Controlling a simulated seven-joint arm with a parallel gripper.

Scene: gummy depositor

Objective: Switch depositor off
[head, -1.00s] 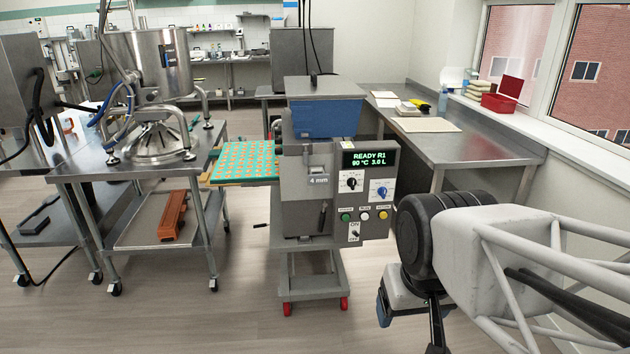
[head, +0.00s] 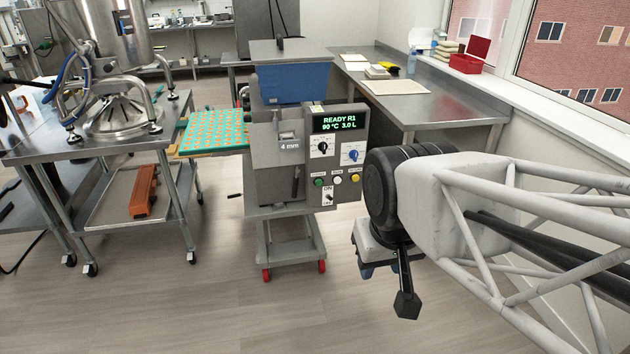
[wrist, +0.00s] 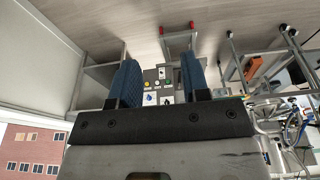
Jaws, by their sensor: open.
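The depositor (head: 278,160) is a grey machine with a blue hopper on a wheeled stand. Its lit display (head: 340,123) reads READY R1, 90 °C, 3.0 L. Low on its control panel is a small ON/OFF toggle switch (head: 328,198); its lever position is too small to tell. My gripper (head: 366,270) hangs right of and below the panel in the head view, apart from it, mostly hidden by my wrist. In the wrist view my gripper (wrist: 160,80) is open and empty, its blue fingers apart, with the upside-down control panel (wrist: 158,84) visible between them at a distance.
Above the switch are green, white and yellow buttons (head: 337,180), with black and blue knobs higher. A green tray (head: 212,132) juts out left. A steel cart (head: 110,150) stands left and a steel counter (head: 440,105) behind right. Floor (head: 200,300) in front is clear.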

